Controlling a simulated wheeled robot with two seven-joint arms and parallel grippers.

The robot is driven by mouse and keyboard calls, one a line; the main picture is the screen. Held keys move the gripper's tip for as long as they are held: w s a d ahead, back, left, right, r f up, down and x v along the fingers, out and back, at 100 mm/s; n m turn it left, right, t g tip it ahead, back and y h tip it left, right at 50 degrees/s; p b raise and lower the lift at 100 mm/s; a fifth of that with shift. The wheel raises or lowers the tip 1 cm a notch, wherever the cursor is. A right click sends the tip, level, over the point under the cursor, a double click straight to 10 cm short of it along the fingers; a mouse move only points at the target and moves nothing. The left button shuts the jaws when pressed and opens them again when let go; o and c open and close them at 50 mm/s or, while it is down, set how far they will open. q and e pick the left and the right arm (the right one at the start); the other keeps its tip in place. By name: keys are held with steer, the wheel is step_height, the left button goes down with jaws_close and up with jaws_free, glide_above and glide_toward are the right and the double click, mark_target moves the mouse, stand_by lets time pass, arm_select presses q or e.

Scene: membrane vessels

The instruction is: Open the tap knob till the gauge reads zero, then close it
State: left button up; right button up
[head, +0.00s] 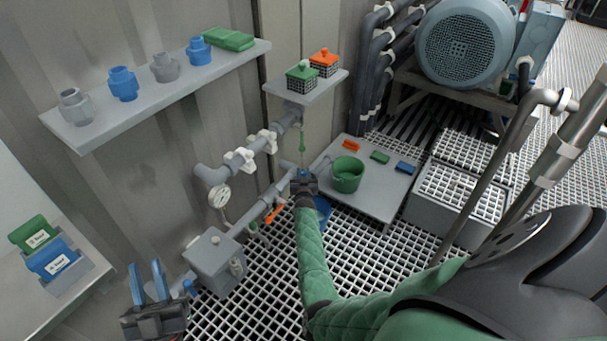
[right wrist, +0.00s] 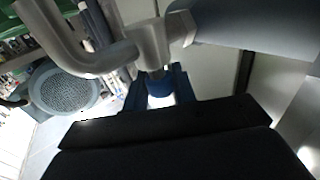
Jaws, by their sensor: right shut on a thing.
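A round white gauge (head: 219,196) hangs under the grey pipe (head: 243,158) on the wall; its needle is too small to read. My right gripper (head: 303,174) is at the pipework, right of the gauge and left of a green bucket. In the right wrist view its blue fingers (right wrist: 160,90) are shut on a blue knob (right wrist: 160,86) below a grey tap body (right wrist: 152,42). In the head view the gripper hides most of this knob. My left gripper (head: 147,274) is at the lower left, its two blue fingers apart and empty.
An orange lever (head: 274,212) sits on the lower pipe. A grey box (head: 214,257) stands close right of my left gripper. The green bucket (head: 348,174) stands on a low grey table (head: 375,205). A wall shelf (head: 92,132) holds several fittings. Grating floor is open below.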

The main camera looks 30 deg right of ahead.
arm_select(q)
steer(key=shift+w+d+f, duration=0.1)
steer(key=shift+w+f, duration=0.05)
steer(key=shift+f, duration=0.3)
arm_select(e)
steer(key=shift+w+d+r+m+h, duration=0.1)
steer(key=shift+r+m+h, duration=0.05)
steer(key=shift+m+h, duration=0.15)
steer(key=o, duration=0.9)
arm_select(q)
steer(key=shift+r, duration=0.1)
arm_select(e)
steer(key=shift+o, duration=0.2)
